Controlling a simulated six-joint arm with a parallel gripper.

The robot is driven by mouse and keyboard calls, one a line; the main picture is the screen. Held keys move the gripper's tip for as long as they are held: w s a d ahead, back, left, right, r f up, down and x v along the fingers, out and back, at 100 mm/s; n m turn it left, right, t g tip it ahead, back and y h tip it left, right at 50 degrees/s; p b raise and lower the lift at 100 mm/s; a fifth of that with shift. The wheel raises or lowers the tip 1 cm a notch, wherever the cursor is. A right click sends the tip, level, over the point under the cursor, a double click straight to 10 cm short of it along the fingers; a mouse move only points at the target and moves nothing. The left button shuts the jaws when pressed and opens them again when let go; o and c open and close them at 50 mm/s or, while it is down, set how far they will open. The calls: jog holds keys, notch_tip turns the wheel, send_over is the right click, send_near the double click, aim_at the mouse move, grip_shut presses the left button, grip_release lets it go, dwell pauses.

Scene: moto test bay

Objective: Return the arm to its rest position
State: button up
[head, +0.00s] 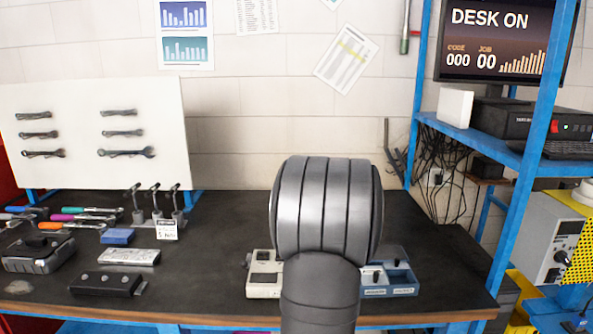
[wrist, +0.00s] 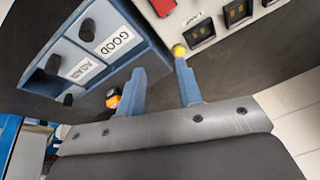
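My arm (head: 325,215) rises in the middle of the head view, and its dark grey links hide my gripper there. In the wrist view my gripper (wrist: 159,62) has its two blue fingers apart, with only dark bench top between them. It is above the bench, near a blue tray with a GOOD label (wrist: 82,50) and a pale tester (wrist: 215,24). A small yellow-and-black thing (wrist: 113,97) shows beside the left finger. A yellow knob (wrist: 178,51) shows at the right fingertip; I cannot tell whether they touch.
The pale tester (head: 264,276) and blue tray (head: 402,279) flank my arm on the black bench (head: 215,230). Tools, a dark case (head: 40,254) and a black block (head: 105,284) lie left. A blue shelf frame (head: 535,150) stands right. The bench between the tools and tester is clear.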

jog(key=a+f+m, duration=0.1)
jog(key=a+f+m+g, duration=0.1)
jog(key=a, duration=0.1)
jog(key=s+a+f+m+g, duration=0.1)
jog(key=a+m, duration=0.1)
jog(key=shift+a+f, duration=0.15)
jog(key=shift+a, duration=0.05)
jog(key=shift+s+a+f+m+g, duration=0.25)
jog(key=shift+a+f+m, duration=0.1)
jog(key=shift+a+m, duration=0.2)
jog(key=shift+s+a+f+m+g, duration=0.2)
jog(key=shift+a+f+m, duration=0.1)
jog(key=shift+a+m, duration=0.25)
dwell(0.7)
